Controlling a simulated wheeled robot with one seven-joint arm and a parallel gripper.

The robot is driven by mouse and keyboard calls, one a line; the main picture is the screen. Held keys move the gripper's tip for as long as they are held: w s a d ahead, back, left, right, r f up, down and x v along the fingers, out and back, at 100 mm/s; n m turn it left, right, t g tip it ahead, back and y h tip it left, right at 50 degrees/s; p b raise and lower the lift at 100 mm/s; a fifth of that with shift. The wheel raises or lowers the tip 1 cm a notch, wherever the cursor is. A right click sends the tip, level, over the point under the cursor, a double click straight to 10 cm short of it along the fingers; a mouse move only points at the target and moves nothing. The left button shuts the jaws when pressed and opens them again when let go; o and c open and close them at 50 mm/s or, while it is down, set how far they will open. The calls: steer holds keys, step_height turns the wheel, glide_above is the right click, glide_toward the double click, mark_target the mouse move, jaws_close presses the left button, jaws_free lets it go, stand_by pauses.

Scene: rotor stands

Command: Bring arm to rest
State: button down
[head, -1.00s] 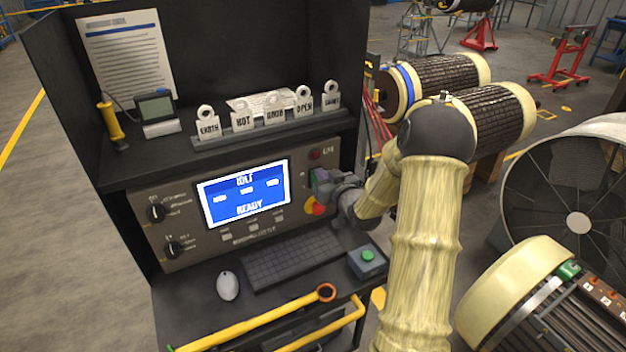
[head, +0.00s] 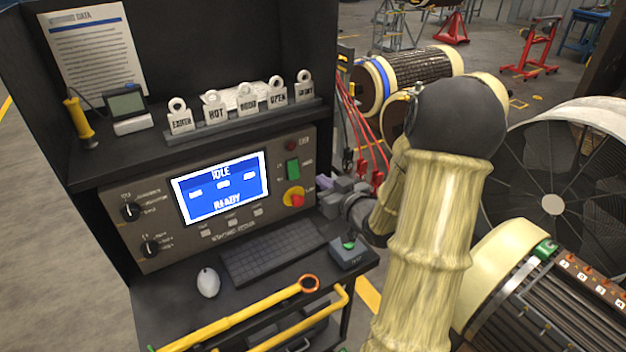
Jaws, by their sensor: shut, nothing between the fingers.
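My arm, in a pale ribbed sleeve with a dark elbow, reaches up from the bottom right and bends down toward the console. My gripper (head: 328,192) is at the right end of the console, beside the red stop button (head: 297,199) and above the small box with a green button (head: 348,244). It is shut and holds nothing. The fingertips are small and partly hidden by the gripper's own body. The console screen (head: 221,189) is lit blue and reads IDLE and READY.
Tags (head: 213,108) stand in a row on the console shelf. Wound rotors (head: 418,70), red cables (head: 362,130) and a large fan-like ring (head: 590,125) crowd the right side.

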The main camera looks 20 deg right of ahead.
steer(key=shift+s+d+r, duration=0.1)
steer(key=shift+s, duration=0.25)
steer(key=s+a+f+m+g+h+p, duration=0.1)
steer(key=s+a+f+g+p, duration=0.2)
steer(key=s+a+g, duration=1)
steer(key=s+a+p, duration=0.1)
steer(key=s+a, duration=0.1)
steer(key=s, duration=0.2)
steer(key=shift+a+f+g+h, duration=0.15)
steer(key=shift+a+g+h, duration=0.25)
stand_by(0.7)
